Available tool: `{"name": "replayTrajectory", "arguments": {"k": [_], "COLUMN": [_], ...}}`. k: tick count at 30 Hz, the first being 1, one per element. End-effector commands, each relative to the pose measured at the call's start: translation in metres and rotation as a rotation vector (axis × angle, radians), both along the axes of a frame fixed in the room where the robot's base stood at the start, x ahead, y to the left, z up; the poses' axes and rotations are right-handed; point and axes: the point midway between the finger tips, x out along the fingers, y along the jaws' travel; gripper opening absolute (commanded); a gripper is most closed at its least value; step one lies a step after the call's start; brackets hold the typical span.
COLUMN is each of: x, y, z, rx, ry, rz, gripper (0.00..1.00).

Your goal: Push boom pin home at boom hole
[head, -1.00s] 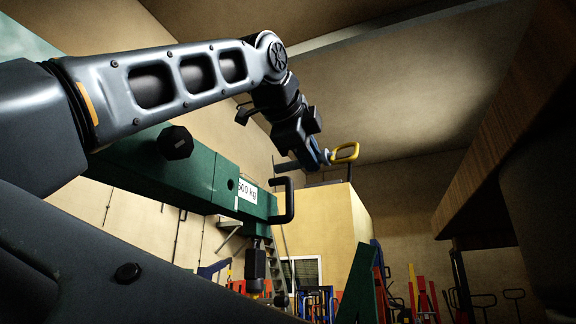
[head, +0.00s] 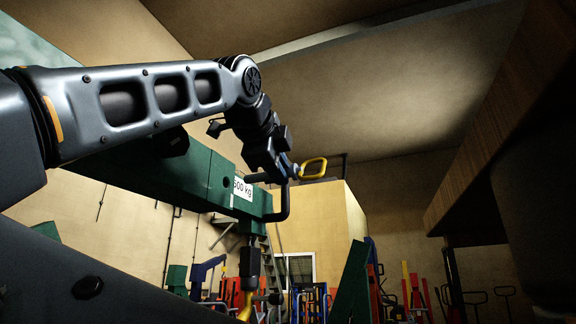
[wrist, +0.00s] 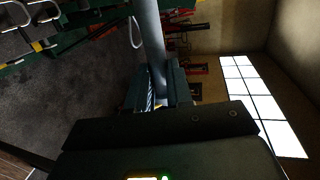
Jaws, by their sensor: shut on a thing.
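The green boom (head: 160,180) with its white "500 kg" label (head: 243,188) crosses the head view from the left. My gripper (head: 287,172) is shut on the boom pin, beside the boom's right end. The pin's grey shaft (head: 258,177) points left, its tip close to the label's upper edge; I cannot tell whether it touches the boom. In the wrist view the shaft (wrist: 148,30) runs up out of frame from between the fingers (wrist: 158,88).
A black bent handle (head: 284,205) sits at the boom's end, just below my gripper. A dark hook block (head: 249,262) hangs under the boom. Racks and trolleys fill the background.

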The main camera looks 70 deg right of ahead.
Motion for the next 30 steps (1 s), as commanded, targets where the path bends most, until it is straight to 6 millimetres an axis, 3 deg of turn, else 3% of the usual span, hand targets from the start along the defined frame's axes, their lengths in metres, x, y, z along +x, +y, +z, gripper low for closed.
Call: {"name": "replayTrajectory", "arguments": {"k": [12,30], "x": [0.031,0.035], "y": [-0.002,-0.002], "z": [0.001,0.001], "rx": [-0.002,-0.002], "ry": [0.000,-0.001], "rz": [0.001,0.001], "gripper": [0.00,0.00]}}
